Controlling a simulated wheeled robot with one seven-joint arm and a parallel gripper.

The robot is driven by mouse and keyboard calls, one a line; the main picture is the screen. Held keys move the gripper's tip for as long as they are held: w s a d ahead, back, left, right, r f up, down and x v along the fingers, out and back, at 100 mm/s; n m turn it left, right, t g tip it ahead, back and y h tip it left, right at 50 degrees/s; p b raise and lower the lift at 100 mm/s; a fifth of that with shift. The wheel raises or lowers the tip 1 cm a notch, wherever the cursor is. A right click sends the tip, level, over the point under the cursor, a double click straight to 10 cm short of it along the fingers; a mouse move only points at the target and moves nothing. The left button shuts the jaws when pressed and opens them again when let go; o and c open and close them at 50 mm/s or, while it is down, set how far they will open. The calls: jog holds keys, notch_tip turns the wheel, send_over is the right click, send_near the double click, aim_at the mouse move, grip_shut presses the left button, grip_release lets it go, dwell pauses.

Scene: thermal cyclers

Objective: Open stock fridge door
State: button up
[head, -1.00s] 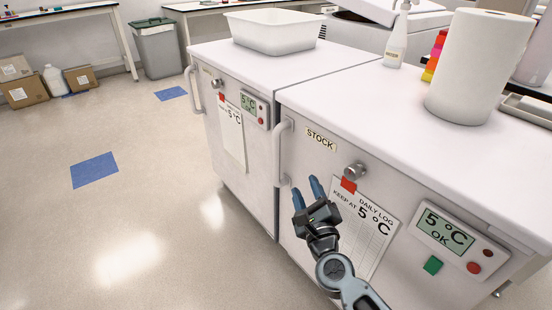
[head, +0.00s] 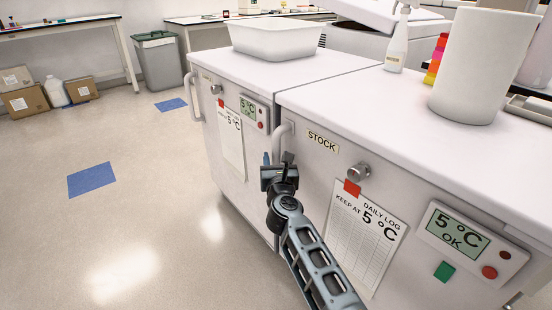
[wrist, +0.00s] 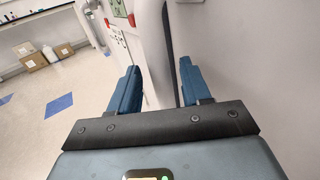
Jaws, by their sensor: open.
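The stock fridge (head: 318,190) is a white under-counter unit with a "STOCK" label, and its door is closed. Its upright white handle (head: 284,137) is at the door's left edge. My gripper (head: 277,160) is at the lower part of this handle, with its fingers open. In the wrist view the pale handle bar (wrist: 153,50) stands between the two blue fingers of my gripper (wrist: 160,88). I cannot tell whether either finger touches it. My gripper hides the handle's lower end in the head view.
A second white fridge (head: 238,180) with its own handle (head: 192,98) stands directly left. A white tub (head: 276,38), a bottle (head: 398,42) and a paper roll (head: 480,70) stand on the tops. A log sheet (head: 362,240) hangs on the stock door. The floor at left is open.

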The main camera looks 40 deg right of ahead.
jog(key=shift+x, duration=1.1)
jog(key=shift+c, duration=0.5)
grip_shut()
